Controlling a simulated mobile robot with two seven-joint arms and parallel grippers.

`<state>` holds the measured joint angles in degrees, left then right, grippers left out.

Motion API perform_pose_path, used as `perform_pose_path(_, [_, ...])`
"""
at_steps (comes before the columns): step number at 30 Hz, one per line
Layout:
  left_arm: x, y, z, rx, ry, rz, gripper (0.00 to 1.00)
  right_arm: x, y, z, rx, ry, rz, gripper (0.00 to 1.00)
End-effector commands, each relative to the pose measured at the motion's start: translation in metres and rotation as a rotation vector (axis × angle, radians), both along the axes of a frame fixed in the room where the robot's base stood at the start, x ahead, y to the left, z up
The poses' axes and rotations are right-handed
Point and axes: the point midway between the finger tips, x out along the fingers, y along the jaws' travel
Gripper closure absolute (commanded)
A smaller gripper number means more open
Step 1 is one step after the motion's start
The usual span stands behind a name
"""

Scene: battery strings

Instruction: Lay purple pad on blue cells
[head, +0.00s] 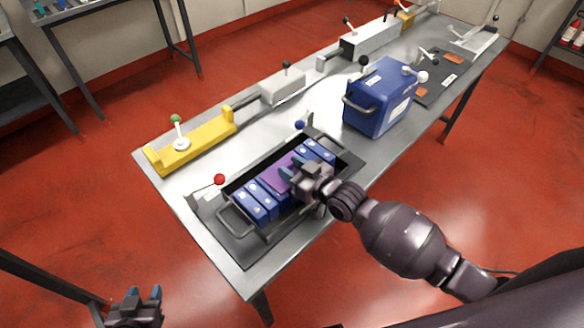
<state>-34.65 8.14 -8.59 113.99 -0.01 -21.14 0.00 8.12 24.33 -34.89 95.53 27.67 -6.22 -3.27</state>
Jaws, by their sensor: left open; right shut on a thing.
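The blue cells (249,206) stand in a row in a dark open tray (232,187) on the bench. More blue cells show at the right end of the row. The purple pad (273,180) is over the middle of the row, partly hidden by my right gripper. My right gripper (290,171) is shut on the purple pad. I cannot tell whether the pad touches the cells below it. My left gripper (145,294) is open and empty, low at the left, away from the bench.
A blue case (379,104) with a handle stands right of the tray. A yellow fixture (195,145) lies along the back left edge. A red-knobbed lever (219,180) and a blue-knobbed lever (299,125) stand by the tray. Bare bench (165,178) shows at the left corner.

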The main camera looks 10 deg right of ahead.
Motion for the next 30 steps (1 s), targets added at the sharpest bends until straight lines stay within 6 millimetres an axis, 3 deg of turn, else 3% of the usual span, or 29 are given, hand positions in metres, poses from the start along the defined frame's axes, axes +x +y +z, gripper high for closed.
perform_pose_path(10, [-0.001,0.000,-0.002,0.000,0.001,0.000,0.57,0.000,0.000,-0.002,0.000,-0.001,0.000,0.87])
perform_pose_path(11, [-0.001,0.000,-0.002,0.000,0.000,0.000,0.57,0.000,0.000,-0.003,-0.001,-0.001,0.000,0.61])
perform_pose_path(16, [0.001,0.000,0.000,0.000,-0.003,0.000,0.57,0.000,0.000,-0.002,0.000,-0.001,0.000,0.36])
perform_pose_path(26, [0.004,-0.001,0.003,0.000,-0.009,-0.002,0.57,0.000,0.000,0.001,0.000,-0.001,0.000,0.36])
perform_pose_path(30, [0.004,-0.001,0.004,0.001,-0.010,-0.003,0.57,-0.010,-0.008,0.002,-0.002,-0.001,-0.001,0.36])
